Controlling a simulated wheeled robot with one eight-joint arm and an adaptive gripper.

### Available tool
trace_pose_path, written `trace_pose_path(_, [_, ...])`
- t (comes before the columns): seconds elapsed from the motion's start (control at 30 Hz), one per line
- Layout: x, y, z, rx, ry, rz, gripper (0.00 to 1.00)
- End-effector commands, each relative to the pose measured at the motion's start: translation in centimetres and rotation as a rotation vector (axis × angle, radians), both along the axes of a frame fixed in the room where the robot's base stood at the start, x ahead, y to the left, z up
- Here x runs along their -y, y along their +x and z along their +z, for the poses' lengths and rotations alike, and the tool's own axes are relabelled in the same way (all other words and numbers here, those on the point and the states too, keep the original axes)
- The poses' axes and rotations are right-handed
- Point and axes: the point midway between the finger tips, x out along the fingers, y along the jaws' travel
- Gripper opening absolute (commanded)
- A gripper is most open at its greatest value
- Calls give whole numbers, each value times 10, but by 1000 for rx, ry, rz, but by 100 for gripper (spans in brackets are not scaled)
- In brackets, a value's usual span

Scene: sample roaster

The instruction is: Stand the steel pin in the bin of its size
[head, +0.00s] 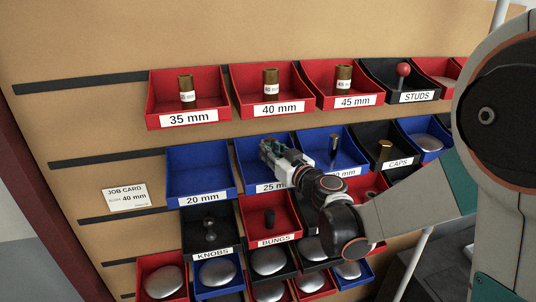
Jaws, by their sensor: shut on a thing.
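My gripper (270,149) is at the blue bin (249,177) labelled 25 mm, over its opening or inside it; I cannot tell how deep. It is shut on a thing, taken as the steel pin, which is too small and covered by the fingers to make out. Left of it is an empty blue bin (199,172) labelled 20 mm. To the right is a blue bin (312,142) with its label partly hidden, ending in "0 mm"; a grey metal pin (335,144) stands upright in it.
Above, red bins marked 35 mm (188,118), 40 mm (272,109) and 45 mm (355,101) each hold a brass bush. Black bins of caps (398,164), studs (417,97) and knobs (211,254) surround the blue row. A job card (126,196) reads 40 mm.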

Motion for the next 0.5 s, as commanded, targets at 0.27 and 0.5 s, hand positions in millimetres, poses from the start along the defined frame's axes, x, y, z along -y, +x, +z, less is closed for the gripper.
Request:
trace_pose_path(0.27, [-1, 4, -16, 0, 0, 0, 0])
trace_pose_path(0.5, [-1, 4, -17, 0, 0, 0, 0])
